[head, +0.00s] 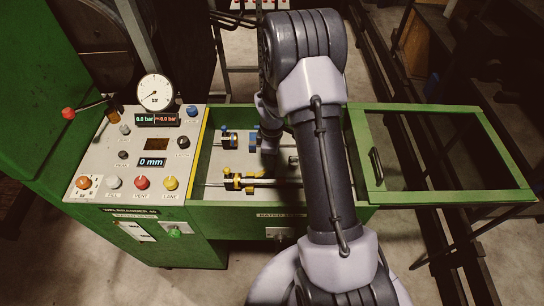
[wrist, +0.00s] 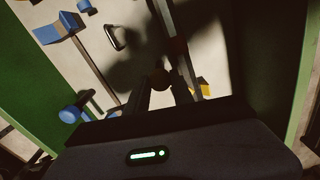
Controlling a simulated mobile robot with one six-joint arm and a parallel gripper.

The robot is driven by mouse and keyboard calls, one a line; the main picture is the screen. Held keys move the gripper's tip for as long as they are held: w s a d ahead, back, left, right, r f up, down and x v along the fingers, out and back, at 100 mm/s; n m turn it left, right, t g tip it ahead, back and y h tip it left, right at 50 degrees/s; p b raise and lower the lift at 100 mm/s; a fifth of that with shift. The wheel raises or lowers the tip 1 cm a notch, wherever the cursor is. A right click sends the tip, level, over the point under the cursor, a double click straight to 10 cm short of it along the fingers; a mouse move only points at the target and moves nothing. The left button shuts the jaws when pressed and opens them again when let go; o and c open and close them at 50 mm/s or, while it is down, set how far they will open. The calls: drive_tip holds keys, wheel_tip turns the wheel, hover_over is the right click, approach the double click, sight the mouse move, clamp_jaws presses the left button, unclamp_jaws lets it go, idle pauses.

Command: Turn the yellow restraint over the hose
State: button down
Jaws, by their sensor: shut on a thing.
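The yellow restraint (head: 237,180) is in the front part of the green trough, on a thin rod or hose line that runs left to right. Another yellow piece (wrist: 201,87) shows just right of the fingers. In the head view my arm hides the right end of the hose line, and the fingertips are not clear there. How far the restraint is turned cannot be told.
Blue clamp parts (head: 228,139) stand in the back of the trough; a blue block (wrist: 58,28) shows in the wrist view. The control panel (head: 140,155) with gauge and knobs is at left. A green-framed guard with a handle (head: 376,167) is at right.

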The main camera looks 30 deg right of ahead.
drive_tip(key=n+p, duration=0.1)
drive_tip(key=n, duration=0.4)
drive_tip(key=shift+r+n+p, duration=0.1)
drive_tip(key=shift+n+p, duration=0.2)
drive_tip(key=shift+p, duration=0.05)
drive_tip(key=n+p, duration=0.1)
drive_tip(key=n, duration=0.3)
drive_tip(key=shift+n, duration=0.7)
drive_tip(key=c, duration=1.1)
unclamp_jaws()
wheel_tip(320, 180, up, 17)
drive_tip(key=p, duration=0.4)
drive_tip(key=shift+r, duration=0.15)
